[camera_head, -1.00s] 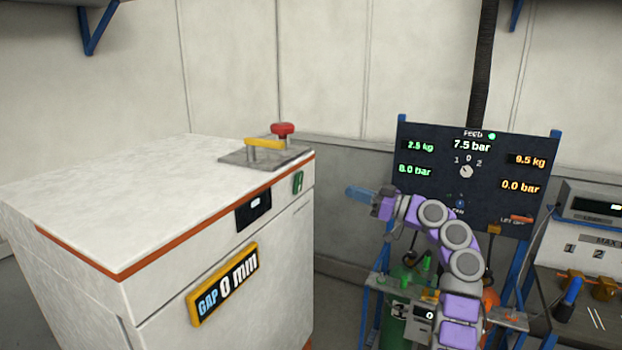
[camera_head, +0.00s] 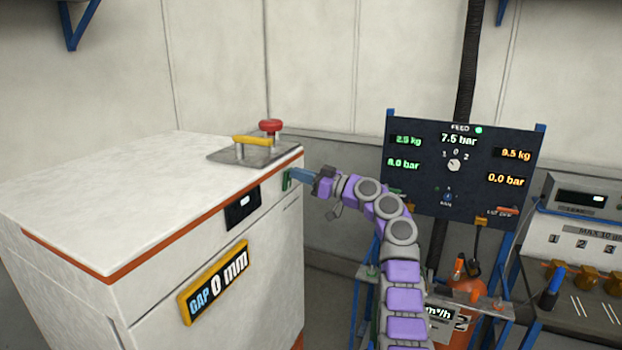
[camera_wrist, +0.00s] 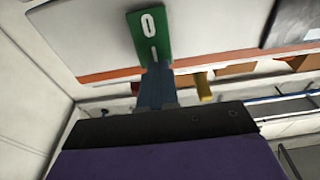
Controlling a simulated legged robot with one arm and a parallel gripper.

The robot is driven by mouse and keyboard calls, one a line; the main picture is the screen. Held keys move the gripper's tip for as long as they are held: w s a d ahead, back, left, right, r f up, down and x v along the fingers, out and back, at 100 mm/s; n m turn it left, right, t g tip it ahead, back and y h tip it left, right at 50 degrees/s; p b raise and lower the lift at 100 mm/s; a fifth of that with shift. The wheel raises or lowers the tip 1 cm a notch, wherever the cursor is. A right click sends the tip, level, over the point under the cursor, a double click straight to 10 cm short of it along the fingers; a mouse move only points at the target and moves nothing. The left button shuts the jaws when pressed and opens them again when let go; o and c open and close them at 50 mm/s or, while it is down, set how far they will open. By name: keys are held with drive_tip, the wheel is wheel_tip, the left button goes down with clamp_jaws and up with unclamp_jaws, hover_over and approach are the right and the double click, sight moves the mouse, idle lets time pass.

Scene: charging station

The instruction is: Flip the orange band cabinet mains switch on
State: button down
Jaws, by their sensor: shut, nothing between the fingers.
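The white cabinet (camera_head: 75,300) with an orange band along its top edge stands at the left. Its green mains switch (camera_head: 286,180) sits on the front face near the right corner. In the wrist view the green switch (camera_wrist: 149,35) shows white "0" and "I" marks. My gripper (camera_head: 296,174) is shut and empty, its blue fingertips at the switch. In the wrist view the fingers (camera_wrist: 157,82) overlap the lower end of the switch by the "I" mark; I cannot tell whether they touch it. The fingers hide that end of the switch.
A black display (camera_head: 242,208) and a "GAP 0 mm" sign (camera_head: 214,283) are on the cabinet front. A red button (camera_head: 270,126) and a yellow handle (camera_head: 252,140) stand on top. A dark feed panel (camera_head: 463,195) stands right, behind my arm.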

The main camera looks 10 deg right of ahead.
drive_tip(key=shift+w+a, duration=0.1)
drive_tip(key=shift+w, duration=0.05)
drive_tip(key=shift+r, duration=0.1)
drive_tip(key=shift+w+a+r+g+h+p, duration=0.25)
drive_tip(key=shift+r+g+h+p, duration=0.05)
drive_tip(key=shift+p, duration=0.5)
drive_tip(key=shift+f+b, duration=0.3)
drive_tip(key=shift+s, duration=0.15)
